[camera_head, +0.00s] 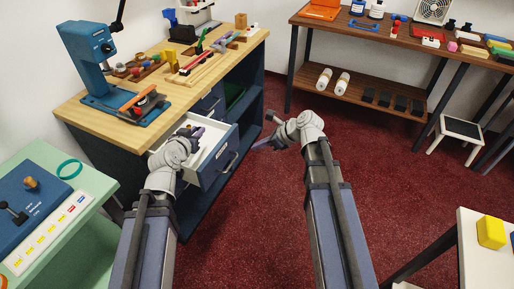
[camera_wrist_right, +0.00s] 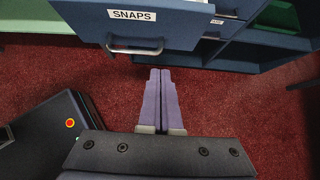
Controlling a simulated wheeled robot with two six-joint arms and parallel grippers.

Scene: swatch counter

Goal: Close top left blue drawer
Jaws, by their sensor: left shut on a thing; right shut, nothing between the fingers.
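The blue drawer (camera_head: 219,159) stands pulled out from the workbench, with a white inside and a metal handle on its front. In the right wrist view its front (camera_wrist_right: 185,28) carries a "SNAPS" label and the handle (camera_wrist_right: 135,48). My left gripper (camera_head: 197,131) is at the open drawer, its purple fingers over the white inside. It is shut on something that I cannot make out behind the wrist. My right gripper (camera_head: 262,143) is shut and empty, in front of the drawer and apart from it. Its fingers (camera_wrist_right: 160,75) show near the handle in the right wrist view.
The workbench top (camera_head: 85,112) holds a blue drill press (camera_head: 90,55), a clamp and small parts. A green table (camera_head: 75,240) stands at the left front. A shelf table (camera_head: 385,45) is at the back right. Red floor (camera_head: 270,220) lies clear between them.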

